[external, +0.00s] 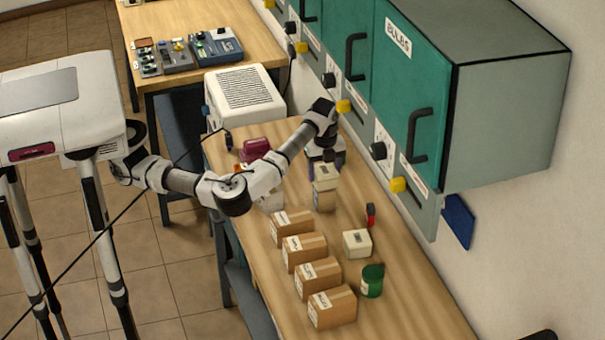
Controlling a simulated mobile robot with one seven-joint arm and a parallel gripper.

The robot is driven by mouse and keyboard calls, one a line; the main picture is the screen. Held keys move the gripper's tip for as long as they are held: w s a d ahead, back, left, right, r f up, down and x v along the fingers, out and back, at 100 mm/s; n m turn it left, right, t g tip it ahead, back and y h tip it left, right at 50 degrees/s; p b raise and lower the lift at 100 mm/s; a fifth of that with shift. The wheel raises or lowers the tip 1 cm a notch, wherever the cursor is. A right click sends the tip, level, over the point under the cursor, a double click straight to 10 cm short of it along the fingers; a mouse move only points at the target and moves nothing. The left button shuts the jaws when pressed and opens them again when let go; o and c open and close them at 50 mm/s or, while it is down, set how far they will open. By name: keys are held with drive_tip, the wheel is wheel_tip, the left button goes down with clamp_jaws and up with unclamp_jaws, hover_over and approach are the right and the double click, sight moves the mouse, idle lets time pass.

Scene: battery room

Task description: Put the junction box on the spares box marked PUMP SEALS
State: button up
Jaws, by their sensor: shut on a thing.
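My gripper (324,163) points down over the far part of the wooden bench, shut on a cream junction box (326,180). A row of several brown spares boxes with white labels stands nearer: one at the back (291,229), then another (304,251), another (318,278) and the nearest (332,308). The labels are too small to read, so I cannot tell which is PUMP SEALS. A similar cream box (357,244) stands on the bench, right of the row.
A green canister (372,281) and a small red and black item (370,215) stand right of the row. A dark red object (254,149) is left of my gripper. Green wall cabinets (400,100) overhang the back. The near right bench (410,310) is bare.

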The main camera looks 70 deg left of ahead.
sight(324, 170)
drive_tip(key=shift+f, duration=0.2)
drive_tip(key=shift+f, duration=0.1)
drive_tip(key=o, duration=1.1)
drive_tip(key=shift+o, duration=0.2)
wheel_tip(324, 170, up, 12)
drive_tip(key=b, duration=0.2)
